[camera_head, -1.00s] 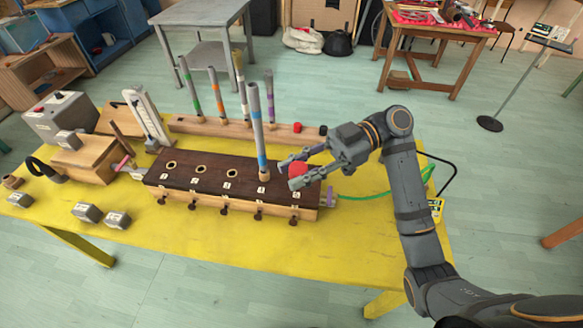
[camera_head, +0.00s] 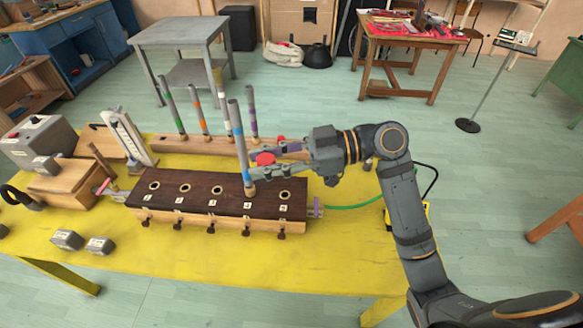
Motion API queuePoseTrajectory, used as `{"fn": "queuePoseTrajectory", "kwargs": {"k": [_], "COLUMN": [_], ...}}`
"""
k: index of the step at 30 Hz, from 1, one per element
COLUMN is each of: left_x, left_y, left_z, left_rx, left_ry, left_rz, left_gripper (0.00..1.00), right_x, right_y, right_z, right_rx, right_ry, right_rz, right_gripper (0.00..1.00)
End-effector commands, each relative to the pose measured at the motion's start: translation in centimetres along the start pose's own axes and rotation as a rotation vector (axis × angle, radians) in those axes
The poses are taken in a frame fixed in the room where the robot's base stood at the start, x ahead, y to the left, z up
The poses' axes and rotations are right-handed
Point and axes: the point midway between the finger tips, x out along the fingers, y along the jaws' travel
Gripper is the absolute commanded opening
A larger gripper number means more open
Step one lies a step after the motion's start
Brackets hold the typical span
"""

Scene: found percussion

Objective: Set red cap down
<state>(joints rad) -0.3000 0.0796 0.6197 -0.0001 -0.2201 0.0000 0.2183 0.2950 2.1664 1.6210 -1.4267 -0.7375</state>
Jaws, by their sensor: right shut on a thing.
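Whether cap and tube touch, I cannot tell. My left gripper is not in view.
The dark-topped box (camera_head: 216,203) has a row of numbered holes; the tube stands in one. Behind it a wooden rack (camera_head: 174,144) holds several banded tubes.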

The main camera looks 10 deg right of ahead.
Motion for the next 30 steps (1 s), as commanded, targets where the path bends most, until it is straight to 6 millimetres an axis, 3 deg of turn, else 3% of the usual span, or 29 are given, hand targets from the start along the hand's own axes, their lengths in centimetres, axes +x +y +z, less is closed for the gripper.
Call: {"fn": "queuePoseTrajectory", "kwargs": {"k": [3,10,30], "left_x": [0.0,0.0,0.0], "left_y": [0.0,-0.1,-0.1], "left_z": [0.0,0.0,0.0], "left_rx": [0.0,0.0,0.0], "left_ry": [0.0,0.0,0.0], "left_rz": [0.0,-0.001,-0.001], "left_gripper": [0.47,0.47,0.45], "right_x": [2.0,4.3,4.8], "right_y": [0.9,2.3,2.7], "right_z": [-0.5,-0.7,-0.6], "right_rx": [0.01,0.023,0.028], "right_ry": [0.01,0.004,-0.003], "right_rz": [0.067,0.158,0.185], "right_gripper": [0.02,0.02,0.02]}}
